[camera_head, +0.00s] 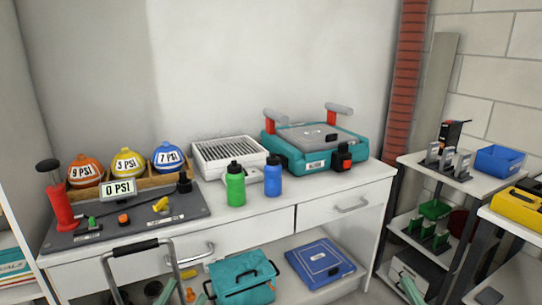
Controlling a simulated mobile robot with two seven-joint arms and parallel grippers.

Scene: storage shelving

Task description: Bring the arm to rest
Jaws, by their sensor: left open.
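A white workbench (330,199) holds a pump board (135,228), green (235,187) and blue (273,178) bottles, and a teal case (310,150). A black-topped handle (136,246) stands before it. Below lie a teal toolbox (243,283) and blue case (320,262). Shelving (410,158) stands right.

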